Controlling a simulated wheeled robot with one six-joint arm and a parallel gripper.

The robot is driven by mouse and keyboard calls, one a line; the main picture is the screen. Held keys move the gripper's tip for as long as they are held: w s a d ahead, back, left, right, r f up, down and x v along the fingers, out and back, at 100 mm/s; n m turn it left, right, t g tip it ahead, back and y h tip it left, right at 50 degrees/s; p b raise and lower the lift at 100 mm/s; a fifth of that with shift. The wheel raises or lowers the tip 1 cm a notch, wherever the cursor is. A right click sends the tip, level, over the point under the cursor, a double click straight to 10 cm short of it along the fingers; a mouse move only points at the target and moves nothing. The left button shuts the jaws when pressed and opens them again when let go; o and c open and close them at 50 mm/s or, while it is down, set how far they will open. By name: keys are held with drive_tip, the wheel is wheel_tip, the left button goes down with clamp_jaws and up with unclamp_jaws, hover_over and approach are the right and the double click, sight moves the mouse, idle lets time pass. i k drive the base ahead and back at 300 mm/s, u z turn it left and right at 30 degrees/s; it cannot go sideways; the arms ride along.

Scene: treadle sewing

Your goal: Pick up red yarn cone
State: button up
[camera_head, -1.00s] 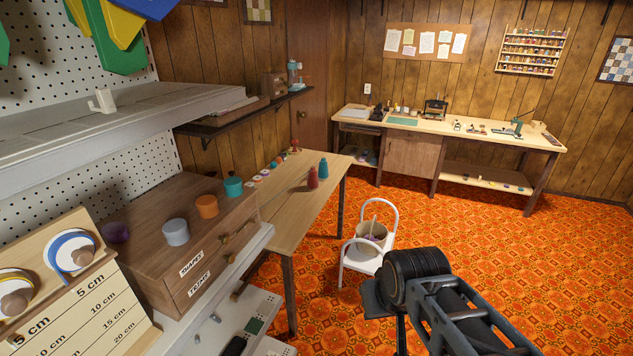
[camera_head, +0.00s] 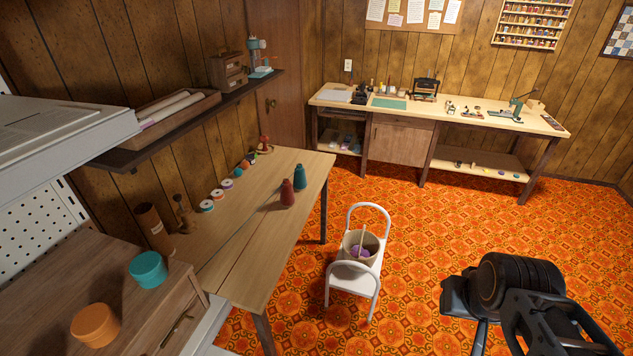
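The red yarn cone (camera_head: 287,193) stands upright on the wooden table (camera_head: 245,262) at the left, near the table's right edge. A teal cone (camera_head: 300,177) stands just behind it, to its right. My arm shows at the lower right, over the floor, well apart from the table and the cone. The fingers of my gripper cannot be made out, so its opening does not show.
A white chair (camera_head: 352,280) with a basket (camera_head: 361,246) stands right of the table. A long workbench (camera_head: 440,118) lines the back wall. Orange carpet between is open.

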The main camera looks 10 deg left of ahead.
sight(287, 195)
drive_tip(key=u, duration=0.1)
drive_tip(key=i, duration=0.8)
drive_tip(key=u, duration=1)
drive_tip(key=i, duration=0.75)
drive_tip(key=u, duration=0.7)
